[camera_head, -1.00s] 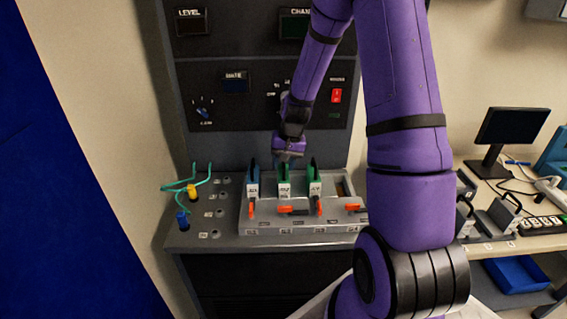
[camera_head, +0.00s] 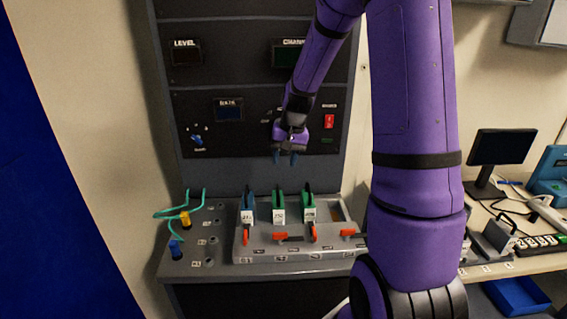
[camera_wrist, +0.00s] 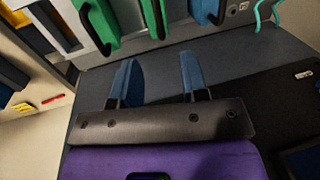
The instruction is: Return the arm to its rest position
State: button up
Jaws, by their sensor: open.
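My gripper (camera_head: 287,159) hangs from my purple arm in front of the dark rack panel, above the slotted module bay. Its two blue fingers are apart with nothing between them, as the wrist view (camera_wrist: 156,80) also shows. Below it, a blue module (camera_head: 248,206) and two green modules, one in the middle (camera_head: 279,207) and one to the right (camera_head: 308,207), stand upright in the grey bay (camera_head: 290,253). The fingers are clear of the modules. In the wrist view the module handles show along the top edge.
Left of the bay are a yellow plug (camera_head: 185,219) and a blue plug (camera_head: 176,249) with teal cables. The rack panel (camera_head: 210,100) is close behind my gripper. A side table (camera_head: 540,250) with a monitor (camera_head: 502,150) stands right.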

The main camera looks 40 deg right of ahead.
dwell(0.3)
jog(key=s+a+r+n+t+h, duration=0.1)
jog(key=s+a+r+n, duration=0.2)
jog(key=s+a+r, duration=0.5)
jog(key=s+a+r+n+t+h, duration=0.1)
jog(key=s+a+r+n+t, duration=0.1)
jog(key=s+a+r, duration=0.55)
jog(key=s+r+n+t, duration=0.1)
jog(key=s+r, duration=0.3)
jog(key=s, duration=0.6)
jog(key=shift+d+r+n, duration=0.25)
jog(key=shift+d+n, duration=0.1)
jog(key=shift+n, duration=0.05)
jog(key=shift+w, duration=0.1)
jog(key=shift+c, duration=0.5)
